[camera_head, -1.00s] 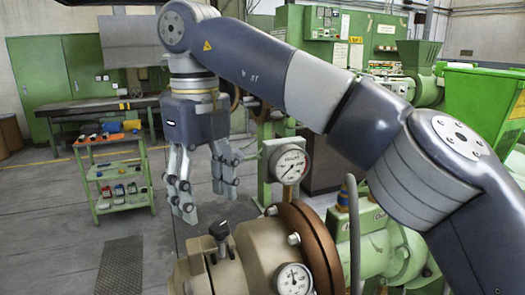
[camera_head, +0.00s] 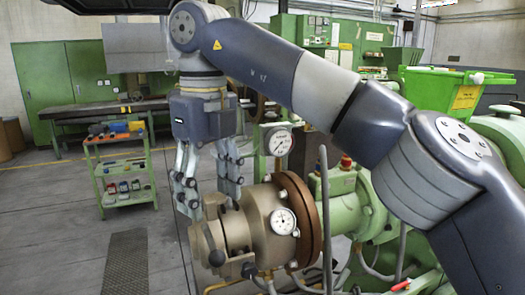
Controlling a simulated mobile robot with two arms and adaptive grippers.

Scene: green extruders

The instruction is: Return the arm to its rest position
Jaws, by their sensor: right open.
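My right arm (camera_head: 310,85) reaches in from the right edge and bends down at its elbow and wrist on the upper left. My right gripper (camera_head: 208,200) points downward, open and empty, with its fingers apart. In the picture its fingertips lie just above and beside the front of the brown extruder head (camera_head: 245,225); I cannot tell whether they touch it. My left arm and gripper are not in view.
The extruder head carries a dial gauge (camera_head: 283,221), and another gauge (camera_head: 278,142) stands above. A green cart (camera_head: 122,170) with tools and a workbench (camera_head: 105,108) stand at left. Grey floor (camera_head: 60,235) is clear at lower left. A green bin (camera_head: 460,90) stands at right.

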